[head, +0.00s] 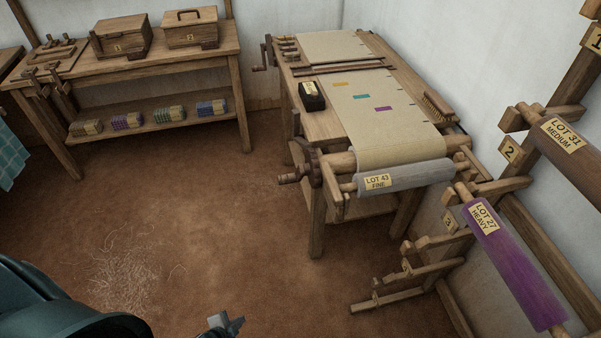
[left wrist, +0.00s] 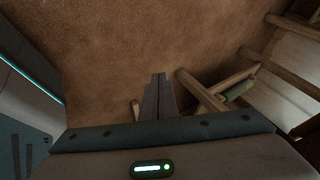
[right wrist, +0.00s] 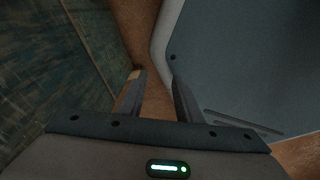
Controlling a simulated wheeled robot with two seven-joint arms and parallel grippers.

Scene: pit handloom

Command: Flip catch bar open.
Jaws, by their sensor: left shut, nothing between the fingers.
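The loom (head: 322,128) stands at the upper middle in the head view. A grey roll labelled LOT 43 FINE (head: 405,178) sits across its near end, with a wooden side bracket (head: 334,190) at its left end. I cannot tell which wooden part is the catch bar. My left gripper (head: 228,322) is low at the bottom edge, well short of the loom. Its fingers are together and empty in the left wrist view (left wrist: 158,78). My right gripper (right wrist: 156,78) is open and empty in the right wrist view and is not in the head view.
A wall rack at right holds a purple LOT 27 HEAVY roll (head: 510,262) and a LOT 31 MEDIUM roll (head: 578,155). Its wooden arms (head: 420,270) jut out low. A bench (head: 190,56) with boxes stands at back left.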

